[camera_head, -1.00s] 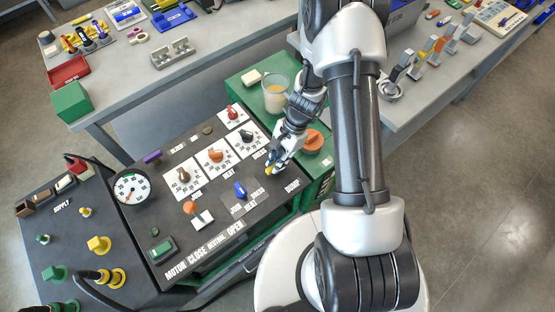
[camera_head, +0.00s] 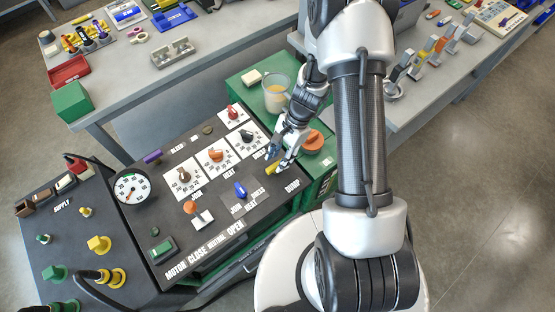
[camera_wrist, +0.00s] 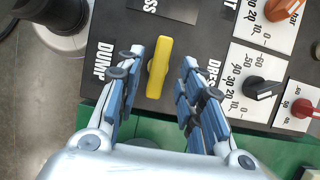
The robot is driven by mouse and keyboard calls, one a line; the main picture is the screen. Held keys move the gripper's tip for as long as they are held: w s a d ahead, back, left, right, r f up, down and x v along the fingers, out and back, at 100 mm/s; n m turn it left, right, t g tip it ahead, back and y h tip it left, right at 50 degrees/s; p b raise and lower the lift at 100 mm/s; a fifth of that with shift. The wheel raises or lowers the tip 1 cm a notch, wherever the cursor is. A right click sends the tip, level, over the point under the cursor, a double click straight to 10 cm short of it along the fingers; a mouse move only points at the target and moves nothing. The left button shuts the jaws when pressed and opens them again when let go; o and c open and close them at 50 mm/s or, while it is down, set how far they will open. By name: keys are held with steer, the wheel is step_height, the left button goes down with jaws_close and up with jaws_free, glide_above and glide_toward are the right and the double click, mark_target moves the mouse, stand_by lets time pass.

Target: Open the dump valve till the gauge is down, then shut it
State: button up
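The dump valve is a yellow bar handle (camera_head: 272,168) by the DUMP label at the right end of the black panel. It also shows in the wrist view (camera_wrist: 158,66), slightly tilted from upright in that picture. My gripper (camera_head: 279,160) is at the handle in the head view. In the wrist view my gripper (camera_wrist: 158,72) is open, with one finger on each side of the handle and gaps between. The round white pressure gauge (camera_head: 132,188) is at the left of the panel; its needle is too small to read surely.
An orange knob (camera_head: 313,140) and a clear cup (camera_head: 276,92) stand on the green surface near my gripper. A blue handle (camera_head: 240,188) and dials with orange (camera_head: 216,155) and black (camera_head: 246,136) knobs are left of it. A grey bench (camera_head: 190,75) stands behind.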

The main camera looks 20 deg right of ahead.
steer(key=v, duration=1)
steer(key=shift+r, duration=0.1)
